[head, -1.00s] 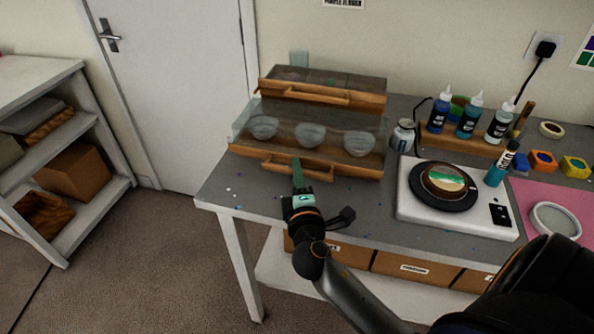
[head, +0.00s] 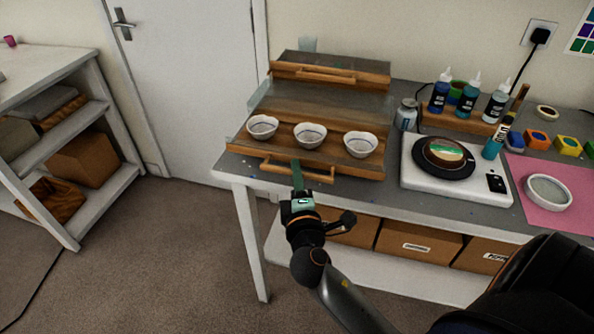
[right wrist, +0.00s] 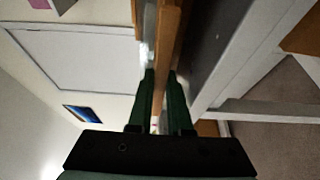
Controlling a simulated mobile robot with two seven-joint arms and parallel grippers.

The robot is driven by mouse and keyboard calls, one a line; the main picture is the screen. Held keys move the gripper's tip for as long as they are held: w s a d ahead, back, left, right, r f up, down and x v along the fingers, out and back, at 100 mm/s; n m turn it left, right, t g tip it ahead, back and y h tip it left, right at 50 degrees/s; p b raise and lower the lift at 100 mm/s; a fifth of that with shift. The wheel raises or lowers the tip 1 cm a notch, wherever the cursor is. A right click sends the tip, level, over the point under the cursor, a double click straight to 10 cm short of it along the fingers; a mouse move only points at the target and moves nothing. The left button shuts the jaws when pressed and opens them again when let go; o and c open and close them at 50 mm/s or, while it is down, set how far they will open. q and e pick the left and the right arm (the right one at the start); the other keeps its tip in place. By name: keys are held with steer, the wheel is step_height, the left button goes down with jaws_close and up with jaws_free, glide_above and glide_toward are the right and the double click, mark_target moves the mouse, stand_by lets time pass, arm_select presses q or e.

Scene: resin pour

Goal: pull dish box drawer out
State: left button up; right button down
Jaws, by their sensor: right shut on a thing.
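The dish box (head: 340,95) stands on the grey table against the wall. Its lower wooden drawer (head: 285,152) is out towards me, with three white bowls in a row on it, uncovered. The drawer's wooden handle bar (head: 320,178) is at the front. My right gripper (head: 297,168) is shut on this handle from the front. In the right wrist view, the green fingers (right wrist: 161,80) lie on either side of a wooden bar (right wrist: 170,40). A second wooden front with a handle (head: 325,75) sits higher and further back. My left gripper is not in view.
A white scale (head: 455,185) with a black turntable stands right of the box, beside a small can (head: 406,114). Bottles stand behind it, and a pink mat (head: 560,175) lies at the right. Floor is clear in front of the table's left end.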

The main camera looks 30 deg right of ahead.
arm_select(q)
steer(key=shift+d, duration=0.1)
arm_select(e)
steer(key=shift+a+f, duration=0.1)
steer(key=shift+a, duration=0.05)
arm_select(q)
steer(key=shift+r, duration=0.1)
arm_select(e)
steer(key=c, duration=0.8)
jaws_free()
steer(key=shift+c, duration=0.2)
steer(key=shift+s, duration=0.1)
